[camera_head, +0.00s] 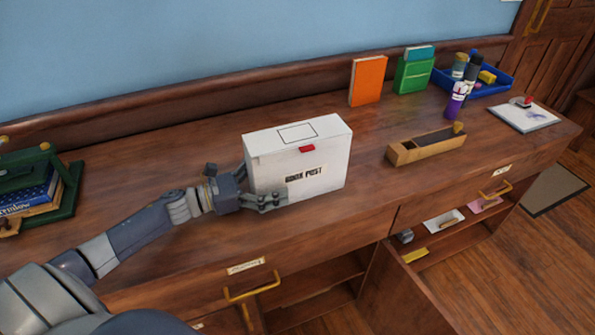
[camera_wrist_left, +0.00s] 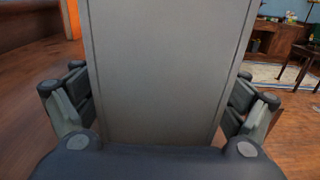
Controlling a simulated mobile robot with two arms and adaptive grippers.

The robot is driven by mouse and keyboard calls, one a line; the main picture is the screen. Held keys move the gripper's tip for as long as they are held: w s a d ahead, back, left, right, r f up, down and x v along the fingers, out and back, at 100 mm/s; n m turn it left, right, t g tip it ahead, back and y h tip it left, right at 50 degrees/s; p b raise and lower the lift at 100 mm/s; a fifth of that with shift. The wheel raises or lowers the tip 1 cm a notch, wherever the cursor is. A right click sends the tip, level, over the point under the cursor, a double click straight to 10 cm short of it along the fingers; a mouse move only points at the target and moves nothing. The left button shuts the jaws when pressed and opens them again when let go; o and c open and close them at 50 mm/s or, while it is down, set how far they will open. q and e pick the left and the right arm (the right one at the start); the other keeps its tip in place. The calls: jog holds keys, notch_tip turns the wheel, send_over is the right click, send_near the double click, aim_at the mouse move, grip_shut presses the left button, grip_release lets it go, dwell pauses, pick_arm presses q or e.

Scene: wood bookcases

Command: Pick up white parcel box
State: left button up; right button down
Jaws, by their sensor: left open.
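The white parcel box (camera_head: 322,172) stands upright on the wooden counter in the head view. It has a red mark on its top edge and dark lettering on its front. My left gripper (camera_head: 256,187) is at the box's left end, with one finger along the front face; the far finger is mostly hidden by the box. In the left wrist view the box's grey-looking end face (camera_wrist_left: 168,70) fills the middle, between the two spread fingers of my left gripper (camera_wrist_left: 165,105). The fingers are open, one on each side of the box. My right gripper is not in view.
A wooden tray-like block (camera_head: 425,148) lies right of the box. Orange (camera_head: 367,82) and green (camera_head: 413,75) books stand behind it. A blue bin (camera_head: 495,84) with bottles is at the back right. A green holder with books (camera_head: 40,192) is at the left. Counter around the box is clear.

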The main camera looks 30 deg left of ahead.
pick_arm(q)
jog(key=shift+w+d+f, duration=0.15)
jog(key=shift+w+d, duration=0.25)
jog(key=shift+w, duration=0.2)
jog(key=c, duration=1.2)
jog(key=shift+c, duration=0.2)
jog(key=shift+r, duration=0.25)
